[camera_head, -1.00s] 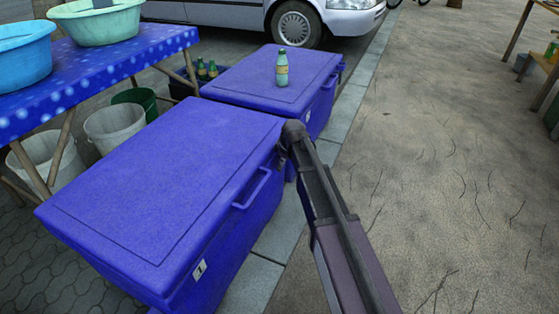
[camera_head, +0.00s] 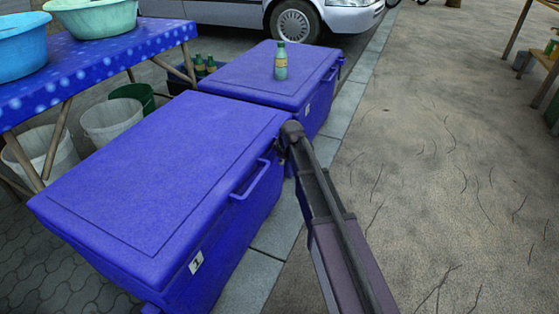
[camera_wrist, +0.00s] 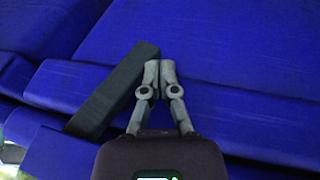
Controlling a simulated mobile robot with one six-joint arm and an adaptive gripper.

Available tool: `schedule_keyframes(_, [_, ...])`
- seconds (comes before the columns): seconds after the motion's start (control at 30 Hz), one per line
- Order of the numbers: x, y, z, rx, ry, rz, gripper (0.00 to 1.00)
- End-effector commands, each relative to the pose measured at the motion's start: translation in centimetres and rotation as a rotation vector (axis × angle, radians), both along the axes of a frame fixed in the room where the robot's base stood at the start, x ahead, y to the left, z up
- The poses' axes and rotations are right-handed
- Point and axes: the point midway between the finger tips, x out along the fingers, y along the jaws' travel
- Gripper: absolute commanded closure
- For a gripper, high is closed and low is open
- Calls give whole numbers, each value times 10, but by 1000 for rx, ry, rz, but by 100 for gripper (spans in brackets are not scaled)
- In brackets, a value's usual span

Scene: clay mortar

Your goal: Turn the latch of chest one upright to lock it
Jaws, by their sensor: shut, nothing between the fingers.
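Chest one (camera_head: 160,185) is the nearer blue chest, with a label "1" (camera_head: 196,262) on its side and its lid down. In the wrist view its blue side (camera_wrist: 250,115) fills most of the picture. Its latch (camera_wrist: 112,92) is a dark grey bar, lying tilted from lower left to upper right, not upright. My gripper (camera_wrist: 160,66) is shut and empty, its fingertips just right of the latch's upper end. I cannot tell whether they touch it. In the head view my arm reaches the chest's right side near the far corner, and the latch and fingertips are hidden.
A second blue chest (camera_head: 255,72) stands behind, with a green bottle (camera_head: 281,62) on its lid. A blue-clothed table (camera_head: 110,62) with basins (camera_head: 95,18) and buckets (camera_head: 110,120) are on the left. A car (camera_head: 250,12) is behind. The pavement (camera_head: 430,180) on the right is free.

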Motion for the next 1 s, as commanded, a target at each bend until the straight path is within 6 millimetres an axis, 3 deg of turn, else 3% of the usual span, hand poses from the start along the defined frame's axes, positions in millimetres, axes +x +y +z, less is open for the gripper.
schedule_keyframes(0.3, [5,-3,-11,0,0,-1,100])
schedule_keyframes(1.0, [8,-5,-13,0,-1,-2,100])
